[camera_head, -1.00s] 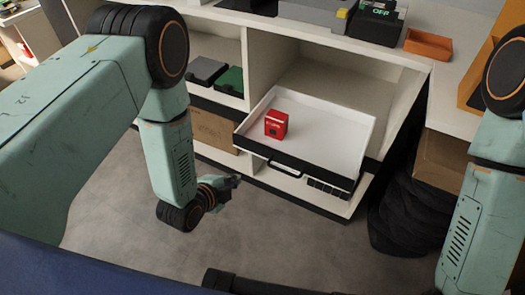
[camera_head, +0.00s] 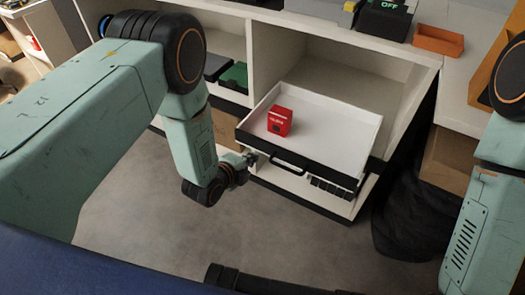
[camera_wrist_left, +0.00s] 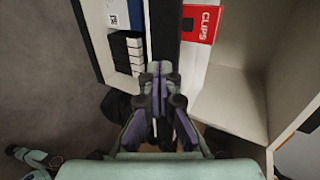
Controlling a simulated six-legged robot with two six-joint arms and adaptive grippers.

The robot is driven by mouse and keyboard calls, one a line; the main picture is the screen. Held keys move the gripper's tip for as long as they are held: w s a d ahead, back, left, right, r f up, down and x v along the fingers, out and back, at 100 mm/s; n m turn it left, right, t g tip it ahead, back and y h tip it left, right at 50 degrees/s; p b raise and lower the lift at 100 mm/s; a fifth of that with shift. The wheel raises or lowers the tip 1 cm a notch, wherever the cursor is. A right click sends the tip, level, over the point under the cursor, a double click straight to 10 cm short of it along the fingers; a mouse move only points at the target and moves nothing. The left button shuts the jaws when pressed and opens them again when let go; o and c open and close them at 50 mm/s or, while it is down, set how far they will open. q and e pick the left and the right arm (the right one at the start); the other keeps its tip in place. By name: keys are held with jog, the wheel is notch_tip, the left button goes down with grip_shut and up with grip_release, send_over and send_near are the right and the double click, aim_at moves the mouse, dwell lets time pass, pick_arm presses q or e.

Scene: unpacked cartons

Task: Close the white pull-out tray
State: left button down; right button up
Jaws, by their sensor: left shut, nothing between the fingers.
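The white pull-out tray (camera_head: 338,121) stands pulled out of the cabinet, with a black front and a black handle (camera_head: 288,162). A red box (camera_head: 279,121) sits inside it at the left; in the left wrist view the red box (camera_wrist_left: 201,22) reads CLIPS. My left gripper (camera_head: 251,157) is shut and empty, close to the left front corner of the tray, left of the handle. In the left wrist view, its fingertips (camera_wrist_left: 159,69) are at the end of the black tray front (camera_wrist_left: 165,35); I cannot tell if they touch. My right gripper is out of view.
Below the tray, small black-and-white boxes (camera_head: 332,188) stand on a low shelf. Black and green boxes (camera_head: 235,76) lie in the left compartment. A black bag (camera_head: 405,215) stands right of the cabinet. An orange bin (camera_head: 438,41) is on top. The floor in front is clear.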

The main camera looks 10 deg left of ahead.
aim_at(267, 145)
pick_arm(q)
jog(key=w, duration=0.1)
jog(key=w+d+f+b, duration=0.1)
jog(key=w, duration=0.1)
jog(key=w+d, duration=0.1)
jog(key=w, duration=0.1)
jog(key=shift+f+b, duration=0.15)
jog(key=shift+b, duration=0.15)
jog(key=shift+w, duration=0.5)
jog(key=shift+d, duration=0.1)
jog(key=shift+w, duration=0.1)
